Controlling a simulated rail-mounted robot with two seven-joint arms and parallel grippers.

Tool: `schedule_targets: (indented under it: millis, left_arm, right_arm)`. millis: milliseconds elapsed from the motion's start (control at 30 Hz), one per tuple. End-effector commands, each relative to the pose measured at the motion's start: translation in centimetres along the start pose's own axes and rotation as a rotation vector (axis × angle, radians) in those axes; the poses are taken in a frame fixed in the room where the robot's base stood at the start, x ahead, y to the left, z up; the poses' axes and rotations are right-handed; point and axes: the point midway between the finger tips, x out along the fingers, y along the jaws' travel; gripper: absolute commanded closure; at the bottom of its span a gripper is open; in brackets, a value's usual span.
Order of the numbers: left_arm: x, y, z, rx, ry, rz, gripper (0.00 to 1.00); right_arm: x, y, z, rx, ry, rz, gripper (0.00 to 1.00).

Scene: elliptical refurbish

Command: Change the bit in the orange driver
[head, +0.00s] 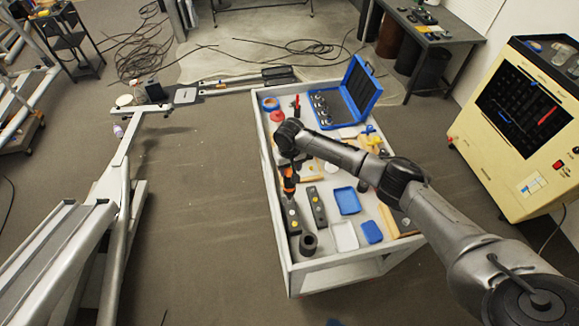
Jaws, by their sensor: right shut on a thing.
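The orange driver (289,183) hangs roughly upright under my right gripper (290,167), which is shut on it over the left side of the white cart. The driver's lower end is at a dark narrow block (293,216) with pale round spots. I cannot tell whether it touches the block. A second similar dark block (317,207) lies just to the right. The bit itself is too small to make out. My right arm comes in from the lower right and hides part of the cart. My left gripper is not in view.
The white cart (276,232) has a raised rim. On it are an open blue case (361,88), a blue tray (347,200), a white tray (344,236), a blue lid-like piece (372,232) and a dark cylinder (308,243). A yellow cabinet (515,180) stands at right.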

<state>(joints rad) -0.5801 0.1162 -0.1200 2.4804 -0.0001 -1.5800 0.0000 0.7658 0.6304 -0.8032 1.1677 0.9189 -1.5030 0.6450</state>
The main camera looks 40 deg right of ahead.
Motion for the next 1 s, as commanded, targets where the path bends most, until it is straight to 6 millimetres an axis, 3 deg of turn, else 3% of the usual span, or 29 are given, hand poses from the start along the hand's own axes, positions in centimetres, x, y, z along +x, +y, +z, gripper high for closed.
schedule_targets:
  millis: [1000]
  left_arm:
    - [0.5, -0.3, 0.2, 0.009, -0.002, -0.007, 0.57]
  right_arm:
    - [1.7, 0.0, 0.0, 0.0, 0.001, -0.001, 0.93]
